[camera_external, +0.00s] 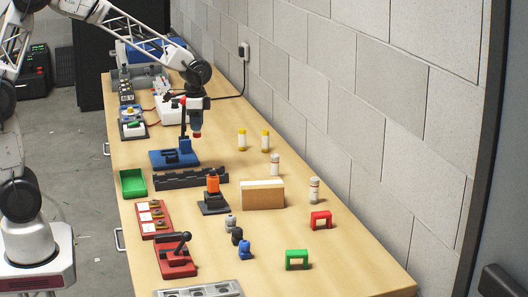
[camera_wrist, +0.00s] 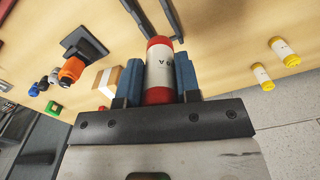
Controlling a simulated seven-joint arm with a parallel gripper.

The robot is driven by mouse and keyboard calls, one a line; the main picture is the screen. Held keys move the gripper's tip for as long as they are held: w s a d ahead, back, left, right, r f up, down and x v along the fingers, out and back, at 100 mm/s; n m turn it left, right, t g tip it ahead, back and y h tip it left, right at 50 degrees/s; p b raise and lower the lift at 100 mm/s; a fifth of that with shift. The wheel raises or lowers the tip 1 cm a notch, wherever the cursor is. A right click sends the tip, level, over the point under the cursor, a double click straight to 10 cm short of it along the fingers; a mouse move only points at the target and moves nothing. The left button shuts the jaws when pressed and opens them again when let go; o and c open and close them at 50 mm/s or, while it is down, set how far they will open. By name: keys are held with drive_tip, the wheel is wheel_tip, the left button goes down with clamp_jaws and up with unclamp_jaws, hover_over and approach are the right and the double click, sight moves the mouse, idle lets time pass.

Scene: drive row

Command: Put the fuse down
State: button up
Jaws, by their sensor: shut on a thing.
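My gripper (camera_external: 196,122) is above the table in the outside view, right of the blue stand and beyond the dark slotted rack. It is shut on a fuse (camera_wrist: 160,68), an upright-looking cylinder with red ends and a white label. In the wrist view the fuse sits between the blue finger pads of my gripper (camera_wrist: 160,85). In the outside view only the fuse's red lower end (camera_external: 196,134) shows clearly below the fingers, apart from the tabletop.
Two yellow-capped fuses (camera_external: 242,139) (camera_external: 265,140) stand to the right. Two white-labelled cylinders (camera_external: 275,165) (camera_external: 314,190) stand nearer the wall. The blue stand (camera_external: 175,158), dark rack (camera_external: 190,179), orange-topped device (camera_external: 213,185) and box (camera_external: 262,196) are close by.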

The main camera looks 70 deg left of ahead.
drive_tip(key=s+a+n, duration=0.1)
drive_tip(key=s+a, duration=0.5)
wheel_tip(320, 180, down, 10)
drive_tip(key=shift+d+f, duration=0.2)
drive_tip(key=shift+w, duration=0.1)
idle(0.3)
drive_tip(key=w+a, duration=0.1)
drive_tip(key=w, duration=0.4)
drive_tip(key=w+a+f, duration=0.1)
drive_tip(key=w, duration=0.4)
drive_tip(key=w+a, duration=0.2)
drive_tip(key=w, duration=0.3)
drive_tip(key=shift+a+f, duration=0.1)
drive_tip(key=shift+f, duration=0.15)
drive_tip(key=shift+f, duration=1.75)
drive_tip(key=shift+f, duration=0.1)
